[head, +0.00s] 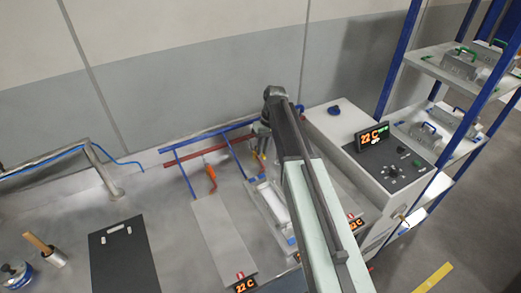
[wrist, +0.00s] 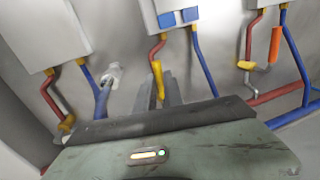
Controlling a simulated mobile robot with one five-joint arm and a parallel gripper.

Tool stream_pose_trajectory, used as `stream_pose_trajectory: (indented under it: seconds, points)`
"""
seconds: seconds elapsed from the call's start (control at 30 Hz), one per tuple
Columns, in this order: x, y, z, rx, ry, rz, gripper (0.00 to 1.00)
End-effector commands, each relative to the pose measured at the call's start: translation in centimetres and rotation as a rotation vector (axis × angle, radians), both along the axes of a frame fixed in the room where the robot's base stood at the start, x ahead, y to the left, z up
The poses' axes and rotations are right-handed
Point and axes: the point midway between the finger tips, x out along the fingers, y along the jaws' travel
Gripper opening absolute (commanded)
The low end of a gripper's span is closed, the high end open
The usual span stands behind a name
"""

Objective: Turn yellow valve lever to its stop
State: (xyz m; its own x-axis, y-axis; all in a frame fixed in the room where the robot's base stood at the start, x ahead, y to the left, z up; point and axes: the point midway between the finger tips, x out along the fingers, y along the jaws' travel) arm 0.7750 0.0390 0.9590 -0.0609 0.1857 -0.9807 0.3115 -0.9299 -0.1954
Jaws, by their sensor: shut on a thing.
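The yellow valve lever (wrist: 157,78) is in the middle of the wrist view, below a yellow fitting on a red pipe. My gripper (wrist: 160,88) is shut on the lever, with its grey fingers on either side of it. The lever's lower end is hidden by the fingers and the gripper body. In the head view my arm reaches to the pipes at the back of the bench, and the gripper's grip is too small to make out there.
Red and blue pipes (head: 208,150) run along the bench back. A control box (head: 370,150) stands right of my arm. A black panel (head: 123,255) lies at left.

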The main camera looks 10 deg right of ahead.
Motion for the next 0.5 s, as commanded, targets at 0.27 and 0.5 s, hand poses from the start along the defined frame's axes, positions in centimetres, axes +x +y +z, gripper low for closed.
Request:
stream_pose_trajectory:
  seconds: [0.27, 0.5]
  points:
    - [-0.31, -0.05, -0.06, -0.005, 0.008, 0.001, 0.23]
    - [-0.18, 0.10, -0.03, -0.003, 0.005, 0.001, 0.34]
